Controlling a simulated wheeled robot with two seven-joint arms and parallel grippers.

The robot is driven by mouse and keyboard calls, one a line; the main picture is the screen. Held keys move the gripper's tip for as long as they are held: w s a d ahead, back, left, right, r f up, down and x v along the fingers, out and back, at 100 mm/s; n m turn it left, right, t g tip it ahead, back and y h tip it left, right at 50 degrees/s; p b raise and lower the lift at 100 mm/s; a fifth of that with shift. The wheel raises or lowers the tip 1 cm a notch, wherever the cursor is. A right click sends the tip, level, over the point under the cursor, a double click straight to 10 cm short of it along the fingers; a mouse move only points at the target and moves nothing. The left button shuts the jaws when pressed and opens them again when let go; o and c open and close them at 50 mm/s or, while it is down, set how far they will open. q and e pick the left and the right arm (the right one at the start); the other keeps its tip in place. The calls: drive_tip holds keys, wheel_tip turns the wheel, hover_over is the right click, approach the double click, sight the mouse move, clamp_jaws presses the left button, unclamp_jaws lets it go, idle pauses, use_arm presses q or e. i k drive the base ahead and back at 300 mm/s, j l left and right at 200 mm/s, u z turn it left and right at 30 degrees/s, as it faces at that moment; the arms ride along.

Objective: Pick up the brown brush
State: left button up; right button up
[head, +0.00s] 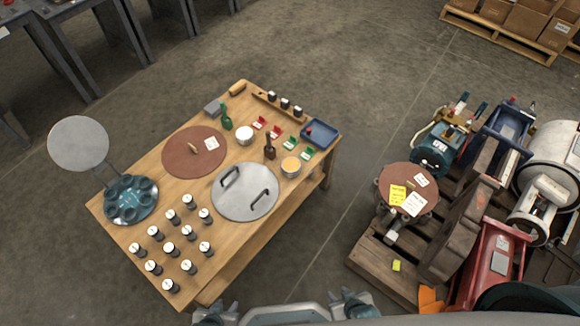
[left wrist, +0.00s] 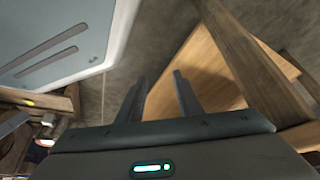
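A small tan-brown elongated thing (head: 237,88), which looks like the brush, lies at the far corner of the wooden table (head: 150,175). It is too small to make out bristles. A dark brown upright thing with a narrow top (head: 270,148) stands mid-table; it looks more like a bottle. My left gripper (head: 215,314) is at the bottom edge of the head view, short of the table; its fingers are apart and empty in the left wrist view (left wrist: 163,92). My right gripper (head: 354,302) is also at the bottom edge, fingers apart, away from the table.
The table holds several black-and-white cylinders (head: 189,233), a metal lid with handles (head: 262,203), a brown disc (head: 180,160), a green bottle (head: 226,119) and a blue tray (head: 330,131). A pallet (head: 366,264) loaded with machinery stands right. Floor between them is clear.

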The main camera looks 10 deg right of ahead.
sight(269, 147)
drive_tip(key=i+l+u, duration=0.1)
drive_tip(key=u, duration=0.35)
drive_tip(key=i+l+u, duration=0.1)
drive_tip(key=l+u, duration=0.2)
drive_tip(key=u, duration=0.15)
drive_tip(key=l+u, duration=0.25)
drive_tip(key=u, duration=0.2)
